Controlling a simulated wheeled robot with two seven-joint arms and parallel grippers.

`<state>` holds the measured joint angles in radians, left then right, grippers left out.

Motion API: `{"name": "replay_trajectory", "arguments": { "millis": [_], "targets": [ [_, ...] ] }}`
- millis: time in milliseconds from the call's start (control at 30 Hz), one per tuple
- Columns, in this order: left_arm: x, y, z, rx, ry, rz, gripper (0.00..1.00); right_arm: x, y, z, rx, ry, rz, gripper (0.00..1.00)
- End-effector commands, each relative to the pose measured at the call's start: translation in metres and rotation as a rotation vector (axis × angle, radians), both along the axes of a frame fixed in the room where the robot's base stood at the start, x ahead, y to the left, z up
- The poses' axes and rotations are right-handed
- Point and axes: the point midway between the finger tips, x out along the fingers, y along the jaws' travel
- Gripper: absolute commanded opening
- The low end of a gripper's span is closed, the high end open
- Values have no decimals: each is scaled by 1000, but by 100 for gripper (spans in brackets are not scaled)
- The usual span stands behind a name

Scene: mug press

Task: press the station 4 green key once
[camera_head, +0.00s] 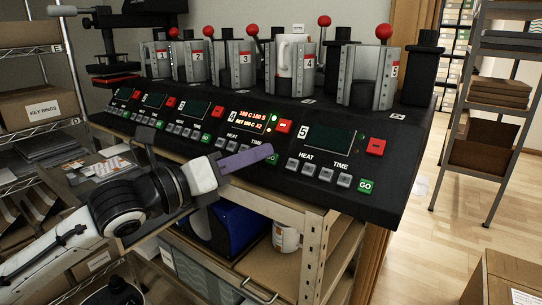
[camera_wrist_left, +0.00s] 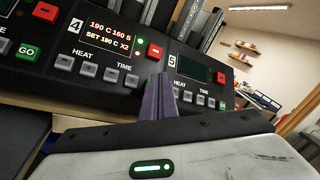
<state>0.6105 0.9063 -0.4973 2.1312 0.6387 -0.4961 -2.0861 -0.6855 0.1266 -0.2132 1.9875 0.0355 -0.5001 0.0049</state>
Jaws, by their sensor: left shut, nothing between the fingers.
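The station 4 panel has a lit display (camera_head: 251,121) with orange text, a red key (camera_head: 284,126) and a row of grey keys. My right gripper is not in view.
Station 5's green GO key (camera_head: 366,187) is to the right, station 3's (camera_head: 206,138) to the left. A white mug (camera_head: 291,55) is in the station 4 press. Red-knobbed levers stand behind the panels. A shelf unit (camera_head: 314,235) with a blue object is below.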

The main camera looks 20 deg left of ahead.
Motion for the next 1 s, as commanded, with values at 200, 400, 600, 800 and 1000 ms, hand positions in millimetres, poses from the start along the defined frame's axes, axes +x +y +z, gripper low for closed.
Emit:
{"name": "replay_trajectory", "arguments": {
  "millis": [200,400,600,800,1000],
  "targets": [
    [-4,2,6,2,-1,1,0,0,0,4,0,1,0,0],
    [-18,7,20,3,-1,0,0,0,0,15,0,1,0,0],
    [-30,11,31,2,1,0,0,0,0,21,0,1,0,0],
    [-35,13,35,0,0,0,0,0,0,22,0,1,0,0],
    [-34,12,34,0,0,0,0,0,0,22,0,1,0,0]
  ]
}}
